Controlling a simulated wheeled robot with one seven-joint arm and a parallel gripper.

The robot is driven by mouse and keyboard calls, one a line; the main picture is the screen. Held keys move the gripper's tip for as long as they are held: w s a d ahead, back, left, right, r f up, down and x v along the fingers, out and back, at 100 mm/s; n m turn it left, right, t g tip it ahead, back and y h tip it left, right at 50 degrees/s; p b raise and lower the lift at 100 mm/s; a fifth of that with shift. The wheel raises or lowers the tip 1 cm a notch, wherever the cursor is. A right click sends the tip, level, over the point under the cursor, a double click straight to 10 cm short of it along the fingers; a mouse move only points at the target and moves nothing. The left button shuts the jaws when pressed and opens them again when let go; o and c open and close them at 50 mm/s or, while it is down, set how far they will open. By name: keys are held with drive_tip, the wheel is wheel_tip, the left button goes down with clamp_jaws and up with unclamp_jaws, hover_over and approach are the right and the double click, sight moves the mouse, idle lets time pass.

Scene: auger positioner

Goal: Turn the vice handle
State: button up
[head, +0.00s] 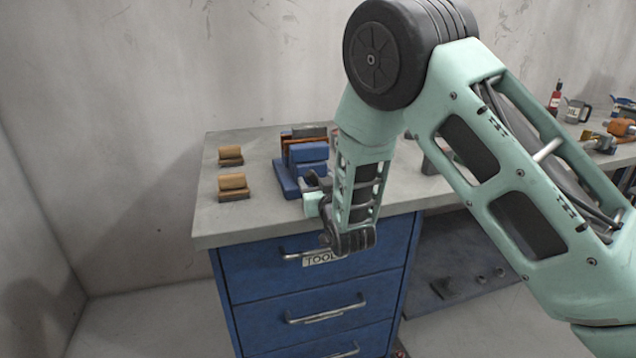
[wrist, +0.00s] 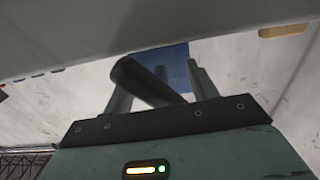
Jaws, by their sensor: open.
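The blue vice (head: 308,153) stands on the grey bench top near its front edge, with an orange-brown and grey part behind its blue front block. My gripper (head: 317,183) is close in front of the vice, partly hidden by my arm. In the wrist view my gripper (wrist: 162,82) is open, its two grey fingers apart. A dark round bar (wrist: 140,78), seemingly the vice handle, lies slanted between the fingers. I cannot tell whether it touches either finger. A blue piece of the vice (wrist: 172,58) shows behind it. In the head view the handle cannot be made out.
The grey bench (head: 240,228) has blue drawers with metal handles below. Two wooden blocks on dark bases, one farther (head: 230,153) and one nearer (head: 233,183), stand left of the vice. A red bottle (head: 555,98) and a mug (head: 574,110) stand at far right.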

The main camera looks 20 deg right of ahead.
clamp_jaws()
drive_tip(key=m+b, duration=0.1)
drive_tip(key=b, duration=0.1)
drive_tip(key=shift+d+f+m+b, duration=0.1)
drive_tip(key=shift+f+m+b, duration=0.2)
drive_tip(key=shift+m, duration=0.1)
drive_tip(key=shift+r+m+b, duration=0.2)
drive_tip(key=shift+m+b, duration=0.35)
drive_tip(key=shift+m, duration=0.15)
unclamp_jaws()
drive_tip(key=shift+s, duration=0.1)
